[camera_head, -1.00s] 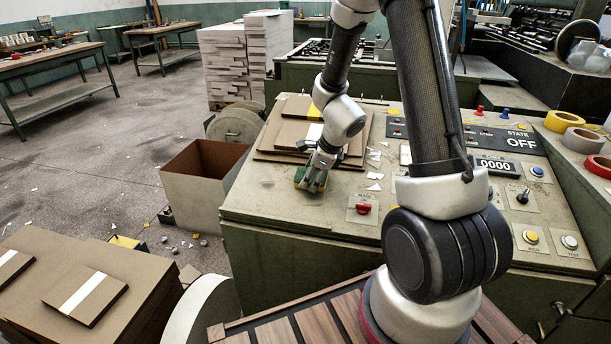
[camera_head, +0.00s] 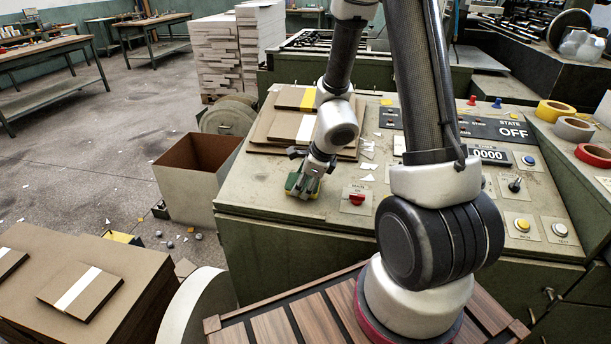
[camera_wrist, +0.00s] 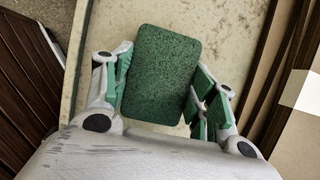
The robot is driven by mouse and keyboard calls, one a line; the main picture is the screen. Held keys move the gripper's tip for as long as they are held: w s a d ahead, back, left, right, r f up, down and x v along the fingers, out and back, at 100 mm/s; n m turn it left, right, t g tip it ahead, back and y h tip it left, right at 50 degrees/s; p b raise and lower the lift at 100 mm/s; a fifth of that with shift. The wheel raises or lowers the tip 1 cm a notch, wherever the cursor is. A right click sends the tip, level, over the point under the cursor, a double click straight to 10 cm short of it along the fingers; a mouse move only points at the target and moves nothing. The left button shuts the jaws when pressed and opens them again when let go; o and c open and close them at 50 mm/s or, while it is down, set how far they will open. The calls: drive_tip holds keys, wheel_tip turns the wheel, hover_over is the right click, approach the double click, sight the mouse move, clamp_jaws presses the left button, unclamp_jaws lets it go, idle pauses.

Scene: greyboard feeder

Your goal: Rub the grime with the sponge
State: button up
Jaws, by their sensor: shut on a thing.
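The sponge (camera_head: 293,183) is green on its broad face and has some yellow on its edge. It fills the middle of the wrist view (camera_wrist: 160,75) as a rounded green block. My gripper (camera_head: 303,184) is shut on it, with one finger at each side, and holds it low at the machine top (camera_head: 245,185), near the front left edge. I cannot tell whether the sponge touches the surface. Brown speckled grime (camera_wrist: 235,38) shows on the pale top, to the right of the sponge in the wrist view. What lies under the sponge is hidden.
Stacked greyboard sheets (camera_head: 262,135) lie behind my gripper. White scraps (camera_head: 368,166) and a red button (camera_head: 356,198) are to its right. An open box (camera_head: 185,195) stands on the floor at left. Tape rolls (camera_head: 575,128) sit at far right.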

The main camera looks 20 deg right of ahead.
drive_tip(key=shift+s+a+f, duration=0.15)
drive_tip(key=shift+s+a, duration=0.35)
drive_tip(key=shift+s, duration=0.2)
drive_tip(key=shift+s+a+f, duration=0.15)
drive_tip(key=shift+s+a, duration=0.35)
drive_tip(key=shift+s, duration=0.2)
drive_tip(key=shift+r, duration=0.1)
drive_tip(key=shift+s+a+r, duration=0.15)
drive_tip(key=shift+a+r, duration=0.1)
drive_tip(key=shift+r, duration=0.5)
drive_tip(key=shift+s+r, duration=0.1)
drive_tip(key=shift+r, duration=0.5)
